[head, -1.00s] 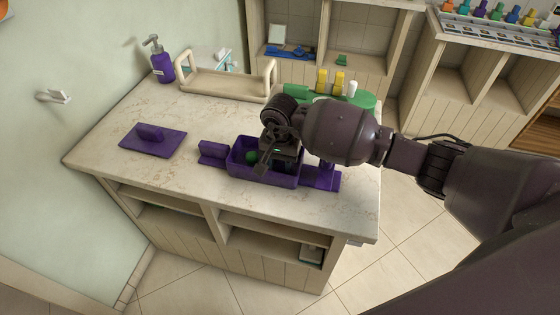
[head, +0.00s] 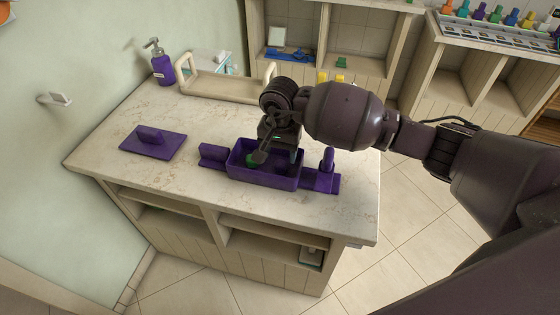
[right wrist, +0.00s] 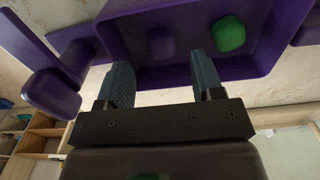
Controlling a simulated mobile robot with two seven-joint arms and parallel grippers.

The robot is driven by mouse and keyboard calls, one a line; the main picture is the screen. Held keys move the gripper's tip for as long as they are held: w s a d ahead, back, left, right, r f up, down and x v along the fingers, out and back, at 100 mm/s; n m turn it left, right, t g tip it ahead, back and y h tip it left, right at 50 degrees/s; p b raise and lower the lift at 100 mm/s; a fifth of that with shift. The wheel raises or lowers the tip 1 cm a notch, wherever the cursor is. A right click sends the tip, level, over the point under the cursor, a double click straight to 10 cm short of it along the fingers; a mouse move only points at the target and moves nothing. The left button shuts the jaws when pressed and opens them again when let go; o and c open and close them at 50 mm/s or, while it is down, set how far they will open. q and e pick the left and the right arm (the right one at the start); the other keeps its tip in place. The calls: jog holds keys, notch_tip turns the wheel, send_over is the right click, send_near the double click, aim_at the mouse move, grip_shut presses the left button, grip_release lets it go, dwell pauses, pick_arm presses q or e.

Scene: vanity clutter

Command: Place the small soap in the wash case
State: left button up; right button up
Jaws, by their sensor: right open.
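The purple wash case (head: 264,180) stands open on the counter. A green soap-like piece (head: 252,160) lies inside it at the left, and it also shows in the right wrist view (right wrist: 228,33). A purple rounded piece (right wrist: 160,43) lies on the case floor beside the green one, apart from it. I cannot tell which of the two is the small soap. My right gripper (head: 278,154) is open above the case, with its fingers apart in the right wrist view (right wrist: 162,75) and nothing held between them. My left gripper is not in view.
A purple plate with a raised block (head: 153,144) lies at the left. Purple side pieces flank the case at left (head: 213,155) and right (head: 325,180). A beige handled tray (head: 225,88) and a purple pump bottle (head: 163,69) stand behind. The front counter strip is clear.

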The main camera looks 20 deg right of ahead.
aim_at(280, 164)
notch_tip(280, 164, up, 7)
dwell(0.3)
dwell(0.4)
